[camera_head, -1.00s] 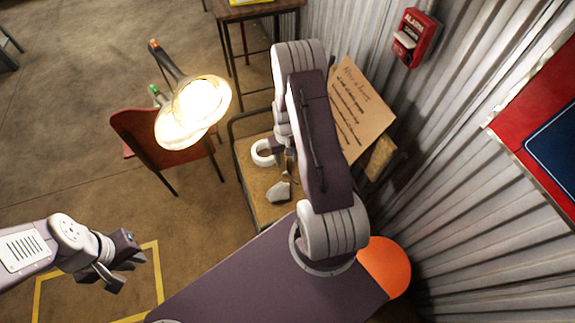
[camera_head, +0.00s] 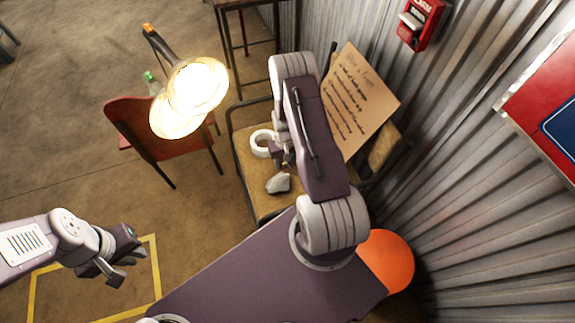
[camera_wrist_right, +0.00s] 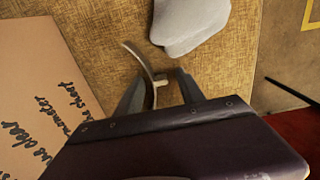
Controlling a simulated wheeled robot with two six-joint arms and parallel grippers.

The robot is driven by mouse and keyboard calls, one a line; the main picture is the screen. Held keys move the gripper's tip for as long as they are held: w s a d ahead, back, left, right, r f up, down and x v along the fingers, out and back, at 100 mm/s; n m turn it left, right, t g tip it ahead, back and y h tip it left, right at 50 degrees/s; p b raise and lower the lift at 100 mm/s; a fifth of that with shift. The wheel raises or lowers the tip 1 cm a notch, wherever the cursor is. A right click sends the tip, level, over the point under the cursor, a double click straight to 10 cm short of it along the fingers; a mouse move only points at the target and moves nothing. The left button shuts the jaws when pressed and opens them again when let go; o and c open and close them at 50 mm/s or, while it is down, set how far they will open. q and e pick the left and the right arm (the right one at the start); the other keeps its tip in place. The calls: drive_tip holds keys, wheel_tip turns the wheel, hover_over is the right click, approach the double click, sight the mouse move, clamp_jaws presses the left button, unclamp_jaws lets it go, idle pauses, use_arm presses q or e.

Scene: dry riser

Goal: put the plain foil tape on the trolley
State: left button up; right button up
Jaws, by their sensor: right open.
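A white tape roll (camera_head: 262,143), a ring, is at the trolley's left side. I cannot read any marking on it. The trolley (camera_head: 247,168) has a brown board top and a dark tube frame. My right gripper (camera_head: 273,151) is low over this top, right beside the ring. In the right wrist view my right gripper (camera_wrist_right: 160,90) has its fingers apart, with a thin curved pale edge (camera_wrist_right: 143,62) at the left finger, perhaps the roll. Whether they touch is unclear. My left gripper (camera_head: 122,268) is open and empty above the floor.
A pale grey lump (camera_head: 278,183) lies on the trolley top, close to my right gripper; it also shows in the wrist view (camera_wrist_right: 190,25). A handwritten cardboard sign (camera_head: 360,100) leans by the corrugated wall. A red chair (camera_head: 140,118) and bright lamps (camera_head: 195,88) stand left.

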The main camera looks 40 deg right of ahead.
sight(285, 164)
drive_tip(key=shift+r, duration=0.1)
clamp_jaws()
drive_tip(key=shift+r, duration=0.3)
wheel_tip(285, 164, up, 4)
drive_tip(key=shift+s+a+r+p, duration=0.1)
drive_tip(key=shift+r+p, duration=0.05)
drive_tip(key=shift+p, duration=1)
drive_tip(key=s+a+r+p, duration=0.2)
drive_tip(key=s+a+r, duration=0.4)
drive_tip(key=s, duration=0.3)
drive_tip(key=shift+s, duration=0.35)
